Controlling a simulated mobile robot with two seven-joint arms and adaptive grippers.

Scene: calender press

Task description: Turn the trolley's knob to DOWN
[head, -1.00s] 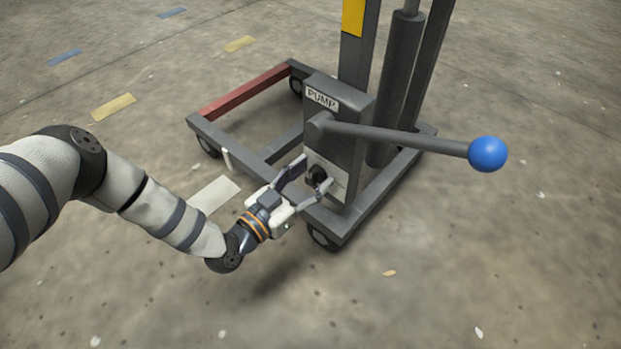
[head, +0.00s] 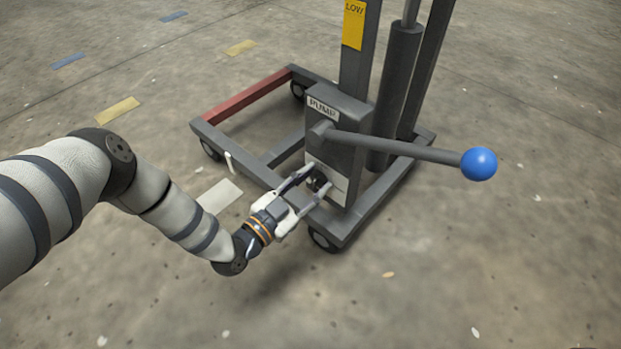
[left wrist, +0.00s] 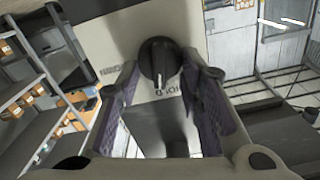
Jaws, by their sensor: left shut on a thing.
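The trolley's knob is black and round; the head view shows it small and mostly hidden between my fingers, on the lower front of the grey pump box (head: 345,112). In the left wrist view the knob (left wrist: 158,62) sits on a pale plate. Its white pointer mark faces the lower lettering, which reads upside down and is partly unclear. Lettering left of the knob looks like an upside-down DOWN. My left gripper (head: 319,178) is shut on the knob, with a finger on each side. My right gripper is not in view.
The pump lever (head: 395,148) with a blue ball (head: 479,164) sticks out to the right above my gripper. The trolley frame (head: 340,232) stands on wheels around the box. A yellow LOW label (head: 354,25) is on the mast. The floor in front is clear.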

